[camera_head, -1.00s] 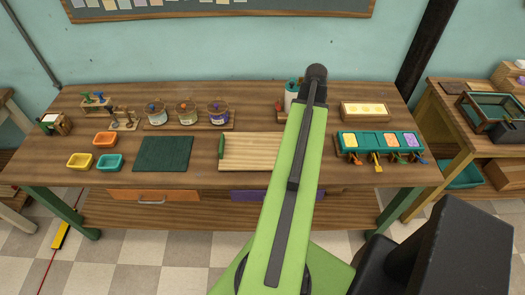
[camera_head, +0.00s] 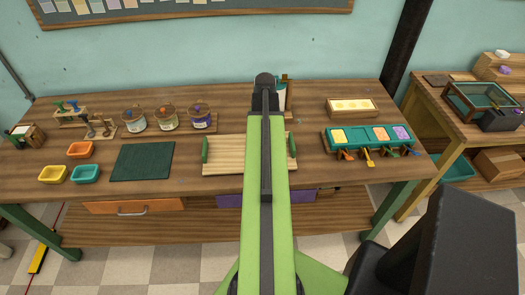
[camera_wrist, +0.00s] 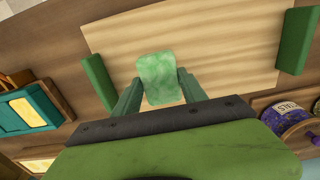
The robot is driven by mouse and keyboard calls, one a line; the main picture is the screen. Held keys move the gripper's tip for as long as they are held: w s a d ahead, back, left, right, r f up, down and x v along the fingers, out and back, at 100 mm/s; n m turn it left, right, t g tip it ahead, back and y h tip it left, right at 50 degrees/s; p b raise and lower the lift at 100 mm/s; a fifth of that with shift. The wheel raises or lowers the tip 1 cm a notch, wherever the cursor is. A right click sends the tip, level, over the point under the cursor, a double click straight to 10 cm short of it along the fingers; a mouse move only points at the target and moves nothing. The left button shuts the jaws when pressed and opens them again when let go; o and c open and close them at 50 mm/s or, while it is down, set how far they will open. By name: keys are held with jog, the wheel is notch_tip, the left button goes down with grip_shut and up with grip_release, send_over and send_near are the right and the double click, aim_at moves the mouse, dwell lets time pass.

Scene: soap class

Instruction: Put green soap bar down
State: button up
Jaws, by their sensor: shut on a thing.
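The green soap bar (camera_wrist: 160,70) is a mottled pale green block in the wrist view. My gripper (camera_wrist: 157,84) is shut on it, with one dark green finger on each side. The soap appears over the light wooden board (camera_wrist: 225,45), which has a green handle at each end. I cannot tell whether the soap touches the board. In the head view the board (camera_head: 222,155) lies mid-table, partly covered by my green arm. The gripper and the soap are hidden behind the arm there.
A dark green mat (camera_head: 142,161) lies left of the board, with yellow (camera_head: 53,175), teal (camera_head: 86,173) and orange (camera_head: 80,150) trays beyond. Jars (camera_head: 133,122) stand behind. A teal rack (camera_head: 370,139) with coloured blocks and a wooden box (camera_head: 352,107) are at right.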

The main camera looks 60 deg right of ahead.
jog(key=shift+w+a+f, duration=0.1)
jog(key=shift+a+f, duration=0.05)
jog(key=shift+a, duration=0.05)
jog(key=shift+f+b, duration=2.15)
jog(key=shift+f, duration=0.05)
jog(key=o, duration=1.4)
jog(key=shift+r, duration=0.1)
jog(key=shift+r, duration=0.1)
notch_tip(320, 180, up, 12)
jog(key=p, duration=1.2)
jog(key=shift+r+p, duration=0.2)
jog(key=shift+p, duration=0.15)
jog(key=shift+f, duration=0.1)
jog(key=shift+d, duration=0.1)
